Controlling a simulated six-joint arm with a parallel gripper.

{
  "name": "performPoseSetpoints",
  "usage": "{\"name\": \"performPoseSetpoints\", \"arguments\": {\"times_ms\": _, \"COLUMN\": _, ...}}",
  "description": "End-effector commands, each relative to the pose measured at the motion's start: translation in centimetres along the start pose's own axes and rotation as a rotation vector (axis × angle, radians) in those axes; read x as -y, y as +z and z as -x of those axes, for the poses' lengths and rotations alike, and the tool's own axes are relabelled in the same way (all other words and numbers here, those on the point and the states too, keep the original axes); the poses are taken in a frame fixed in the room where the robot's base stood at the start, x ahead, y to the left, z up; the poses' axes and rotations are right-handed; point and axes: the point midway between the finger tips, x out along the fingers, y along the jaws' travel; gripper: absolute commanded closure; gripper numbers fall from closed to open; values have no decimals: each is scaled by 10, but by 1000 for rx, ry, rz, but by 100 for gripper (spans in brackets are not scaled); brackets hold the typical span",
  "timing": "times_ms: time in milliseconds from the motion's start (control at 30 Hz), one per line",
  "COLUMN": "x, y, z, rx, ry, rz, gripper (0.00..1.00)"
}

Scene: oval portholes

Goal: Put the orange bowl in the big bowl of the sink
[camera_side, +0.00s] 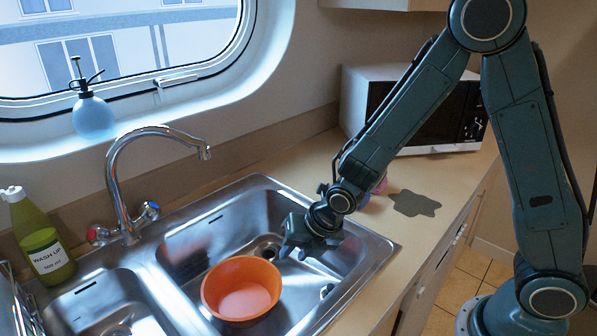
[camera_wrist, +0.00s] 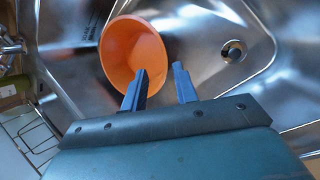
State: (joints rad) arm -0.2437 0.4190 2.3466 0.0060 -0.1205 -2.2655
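The orange bowl (camera_side: 242,288) is upright in the big bowl of the sink (camera_side: 345,268), on the side close to the divider. In the wrist view the orange bowl (camera_wrist: 133,48) lies ahead and to the left. My gripper (camera_side: 293,250) hangs over the same basin, just right of and behind the orange bowl. In the wrist view its two fingers (camera_wrist: 160,77) are apart with nothing between them. The left finger overlaps the bowl's near right rim in the picture. I cannot tell whether it touches.
The drain (camera_side: 265,247) is behind the bowl. A smaller basin (camera_side: 105,305) is at left, with a faucet (camera_side: 125,195) behind. A green soap bottle (camera_side: 42,237) and a wire rack (camera_wrist: 28,135) stand left. A microwave (camera_side: 425,110) and dark grey mat (camera_side: 413,203) are on the right counter.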

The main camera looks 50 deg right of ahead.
Motion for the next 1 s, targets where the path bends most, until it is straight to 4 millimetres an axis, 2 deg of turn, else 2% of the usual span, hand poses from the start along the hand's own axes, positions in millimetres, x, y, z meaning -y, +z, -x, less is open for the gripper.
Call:
{"name": "performPoseSetpoints", "arguments": {"times_ms": 200, "x": 1, "y": 16, "z": 48, "rx": 17, "ry": -1, "rz": -315, "gripper": 71}}
{"name": "performPoseSetpoints", "arguments": {"times_ms": 500, "x": 15, "y": 26, "z": 120, "rx": 38, "ry": -6, "rz": -818, "gripper": 71}}
{"name": "performPoseSetpoints", "arguments": {"times_ms": 767, "x": 35, "y": 24, "z": 178, "rx": 61, "ry": -3, "rz": -1255, "gripper": 71}}
{"name": "performPoseSetpoints", "arguments": {"times_ms": 1000, "x": 57, "y": 12, "z": 228, "rx": 84, "ry": 9, "rz": -1657, "gripper": 71}}
